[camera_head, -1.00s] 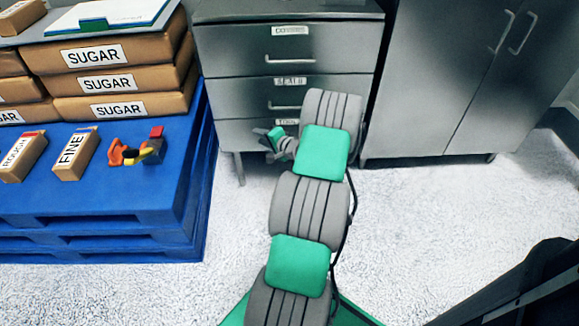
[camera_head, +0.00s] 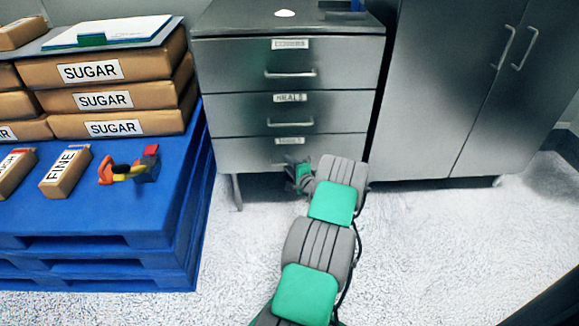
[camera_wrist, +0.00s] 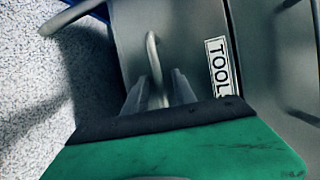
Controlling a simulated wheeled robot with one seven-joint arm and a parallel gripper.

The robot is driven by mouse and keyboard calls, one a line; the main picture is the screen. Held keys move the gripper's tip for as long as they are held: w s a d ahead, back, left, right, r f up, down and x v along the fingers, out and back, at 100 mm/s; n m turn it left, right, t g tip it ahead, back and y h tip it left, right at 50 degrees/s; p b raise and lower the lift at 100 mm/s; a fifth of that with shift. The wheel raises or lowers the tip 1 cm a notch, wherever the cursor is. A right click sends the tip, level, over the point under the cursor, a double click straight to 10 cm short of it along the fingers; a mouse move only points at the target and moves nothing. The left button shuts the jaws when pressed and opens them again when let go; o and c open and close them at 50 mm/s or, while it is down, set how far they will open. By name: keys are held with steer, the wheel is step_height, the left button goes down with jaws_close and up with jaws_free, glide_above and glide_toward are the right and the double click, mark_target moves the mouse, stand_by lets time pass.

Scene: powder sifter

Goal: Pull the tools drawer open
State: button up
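The tools drawer (camera_head: 240,153) is the lowest drawer of the grey metal cabinet. Its front looks flush with the drawers above, so it appears shut. Its "TOOLS" label (camera_wrist: 218,68) shows clearly in the wrist view. The drawer's bar handle (camera_wrist: 153,55) runs down between the two fingers of my gripper (camera_wrist: 158,95). The fingers stand apart, one on each side of the bar, with a gap visible. I cannot tell whether either finger touches it. In the head view my gripper (camera_head: 297,170) is at the drawer front and partly hidden by my arm.
Two more shut drawers (camera_head: 230,112) lie above. A tall grey cupboard (camera_head: 440,100) stands close on the right. A blue pallet (camera_head: 150,225) with sugar sacks (camera_head: 110,70) stands on the left. The pale floor (camera_head: 430,250) in front is clear.

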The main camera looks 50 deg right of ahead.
steer(key=shift+c, duration=0.5)
jaws_close()
stand_by(0.8)
